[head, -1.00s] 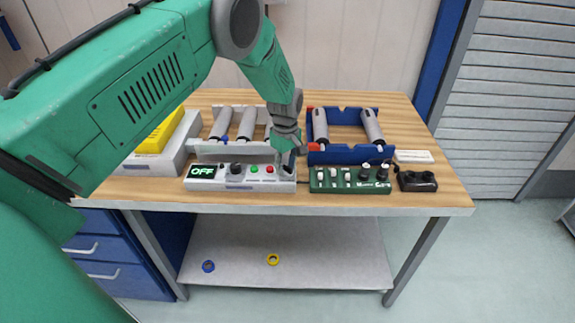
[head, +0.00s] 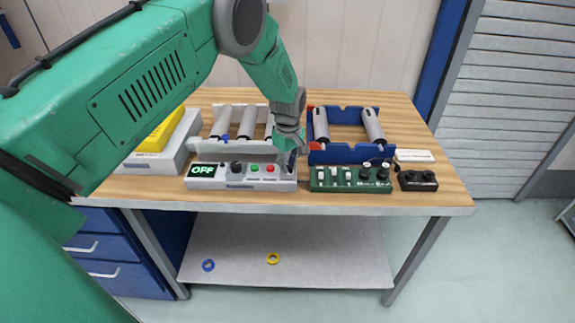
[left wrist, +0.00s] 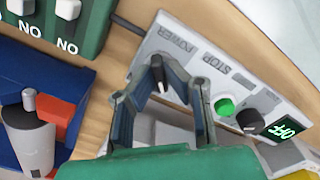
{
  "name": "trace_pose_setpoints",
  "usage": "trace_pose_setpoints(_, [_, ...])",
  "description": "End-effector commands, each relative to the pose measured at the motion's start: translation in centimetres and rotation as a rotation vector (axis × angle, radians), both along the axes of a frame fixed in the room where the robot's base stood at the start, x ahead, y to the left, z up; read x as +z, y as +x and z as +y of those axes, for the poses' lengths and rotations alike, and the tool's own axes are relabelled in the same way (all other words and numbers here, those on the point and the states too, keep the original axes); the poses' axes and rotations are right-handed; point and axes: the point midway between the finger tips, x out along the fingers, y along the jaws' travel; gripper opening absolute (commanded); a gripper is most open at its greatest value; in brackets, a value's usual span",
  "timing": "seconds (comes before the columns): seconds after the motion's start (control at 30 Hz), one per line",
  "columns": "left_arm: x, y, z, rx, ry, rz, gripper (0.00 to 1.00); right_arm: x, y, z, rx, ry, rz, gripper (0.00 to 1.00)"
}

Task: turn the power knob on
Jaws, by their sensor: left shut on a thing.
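The grey control box (head: 232,184) lies near the table's front edge, and its display (head: 202,170) reads OFF. The display also shows in the left wrist view (left wrist: 286,130). The dark power knob (left wrist: 156,66), with a pale mark on its side, stands by the POWER label at the box's end. My left gripper (left wrist: 160,78) points down over this end, with its fingers shut around the knob. In the head view the gripper (head: 288,160) mostly hides the knob. My right gripper is not in view.
A green switch box (head: 348,188) sits just right of the control box, with a small black box (head: 417,187) beyond it. Blue (head: 350,154) and grey racks with grey cylinders stand behind. A yellow-topped box (head: 150,160) is at left.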

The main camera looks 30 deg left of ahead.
Motion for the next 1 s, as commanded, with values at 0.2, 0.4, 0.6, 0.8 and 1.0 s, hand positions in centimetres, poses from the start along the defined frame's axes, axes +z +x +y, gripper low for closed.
trace_pose_setpoints(0.2, [0.0,0.1,-0.5,-0.123,-0.007,-0.004,0.0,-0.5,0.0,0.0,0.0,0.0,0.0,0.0])
trace_pose_setpoints(0.4, [0.0,0.2,-0.4,-0.299,-0.006,-0.006,0.0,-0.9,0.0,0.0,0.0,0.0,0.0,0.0])
trace_pose_setpoints(0.6, [0.0,0.1,-0.4,-0.489,-0.007,-0.006,0.0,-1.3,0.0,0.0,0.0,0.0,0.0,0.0])
trace_pose_setpoints(0.8, [0.0,0.1,-0.4,-0.679,-0.007,-0.006,0.0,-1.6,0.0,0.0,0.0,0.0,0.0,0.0])
trace_pose_setpoints(1.0, [0.0,0.1,-0.3,-0.87,-0.006,-0.006,0.0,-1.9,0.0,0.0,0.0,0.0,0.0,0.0])
